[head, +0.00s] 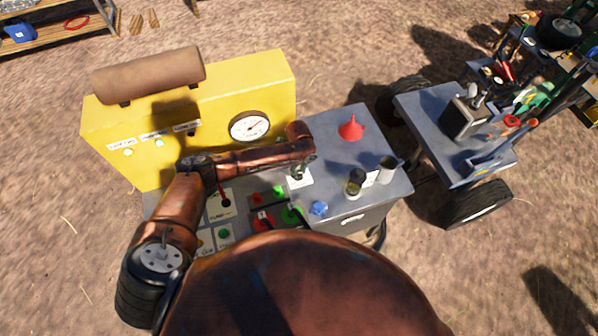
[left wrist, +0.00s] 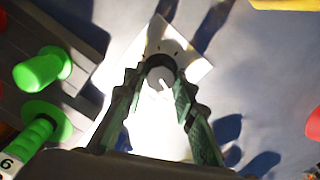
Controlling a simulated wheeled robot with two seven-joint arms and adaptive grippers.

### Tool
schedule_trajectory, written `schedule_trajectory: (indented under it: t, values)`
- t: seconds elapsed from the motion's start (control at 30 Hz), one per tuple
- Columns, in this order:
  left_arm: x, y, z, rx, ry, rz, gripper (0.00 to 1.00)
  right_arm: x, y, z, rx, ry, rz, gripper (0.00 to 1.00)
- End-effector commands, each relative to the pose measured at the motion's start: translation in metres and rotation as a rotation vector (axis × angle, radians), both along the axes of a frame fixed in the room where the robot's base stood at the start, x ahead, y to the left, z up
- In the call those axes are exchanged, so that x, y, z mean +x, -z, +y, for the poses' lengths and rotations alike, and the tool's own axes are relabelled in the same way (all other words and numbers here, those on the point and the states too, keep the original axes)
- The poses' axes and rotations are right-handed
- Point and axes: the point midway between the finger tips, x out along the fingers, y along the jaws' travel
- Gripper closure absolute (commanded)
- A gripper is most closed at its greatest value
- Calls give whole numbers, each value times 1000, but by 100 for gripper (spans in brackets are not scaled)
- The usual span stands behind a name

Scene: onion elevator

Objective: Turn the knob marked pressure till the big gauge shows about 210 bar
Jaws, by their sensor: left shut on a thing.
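The big round gauge (head: 249,127) has a white dial and sits on the front of the yellow panel (head: 270,85). Its needle points to the upper right, but the figures are too small to read. My left gripper (head: 299,175) is over a white plate on the grey top, right of the gauge. In the left wrist view, its fingers (left wrist: 158,78) are shut on a dark round knob (left wrist: 160,72) with a pale pointer line. The knob stands on a brightly lit white plate (left wrist: 190,65); its marking is not legible. My right gripper is not in view.
Green and red levers (head: 262,219) stand left of the knob; green handles (left wrist: 42,68) show close by in the left wrist view. A cart (head: 440,125) stands at right.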

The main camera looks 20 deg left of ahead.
Motion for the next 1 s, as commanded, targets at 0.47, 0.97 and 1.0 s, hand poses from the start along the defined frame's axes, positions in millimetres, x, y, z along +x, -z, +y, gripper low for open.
schedule_trajectory:
  t: [0.47, 0.97, 1.0]
  values:
    - [-2, 1, -2, -4, 74, 2, 99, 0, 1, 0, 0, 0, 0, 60]
    - [-1, 1, -1, -3, 71, 1, 57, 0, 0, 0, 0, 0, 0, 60]
    - [-1, 1, -1, -2, 71, 1, 57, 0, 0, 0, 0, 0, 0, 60]
